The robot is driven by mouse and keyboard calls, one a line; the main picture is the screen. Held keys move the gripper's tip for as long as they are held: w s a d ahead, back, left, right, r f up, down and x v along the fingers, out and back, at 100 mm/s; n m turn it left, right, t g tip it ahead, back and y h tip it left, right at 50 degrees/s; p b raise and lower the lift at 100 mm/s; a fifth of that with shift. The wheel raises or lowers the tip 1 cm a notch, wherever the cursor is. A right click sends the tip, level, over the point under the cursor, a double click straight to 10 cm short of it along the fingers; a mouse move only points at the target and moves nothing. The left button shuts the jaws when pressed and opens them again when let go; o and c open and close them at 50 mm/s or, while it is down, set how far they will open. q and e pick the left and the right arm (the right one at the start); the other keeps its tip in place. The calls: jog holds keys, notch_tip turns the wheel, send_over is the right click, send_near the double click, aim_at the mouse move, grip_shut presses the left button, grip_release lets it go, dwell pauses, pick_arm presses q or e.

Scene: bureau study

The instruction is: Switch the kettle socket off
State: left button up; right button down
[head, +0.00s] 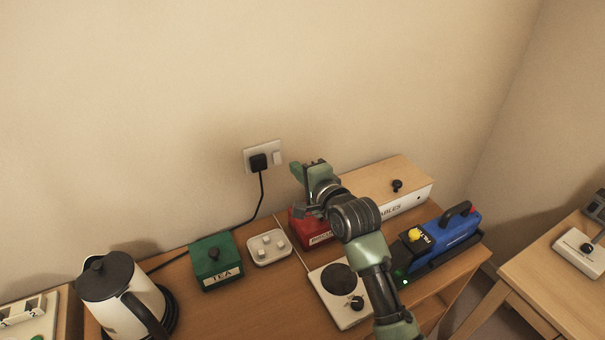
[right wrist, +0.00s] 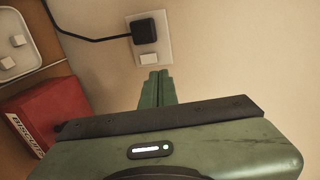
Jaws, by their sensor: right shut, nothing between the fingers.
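The kettle socket (head: 250,148) is a pale plate on the wall with a black plug (head: 259,162) in its left part and a white rocker switch (head: 277,157) on its right. A black cord runs from the plug down behind the desk items toward the white kettle (head: 139,302). My right gripper (head: 294,167) is shut and empty, just right of the switch. In the right wrist view the shut fingertips (right wrist: 157,76) point at the switch (right wrist: 150,59), with the plug (right wrist: 145,31) beyond it. I cannot tell whether they touch. My left gripper is not in view.
On the desk (head: 215,310) stand a green tea tin (head: 216,259), a white tray with small cubes (head: 254,256), a red biscuit tin (head: 299,231), a hotplate (head: 325,305), a long wooden-topped box (head: 376,181) and a blue device (head: 448,236). The wall above the socket is clear.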

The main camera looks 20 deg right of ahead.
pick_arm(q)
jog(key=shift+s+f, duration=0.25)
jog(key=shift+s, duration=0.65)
pick_arm(e)
jog(key=shift+r+v, duration=0.25)
jog(key=shift+v, duration=0.9)
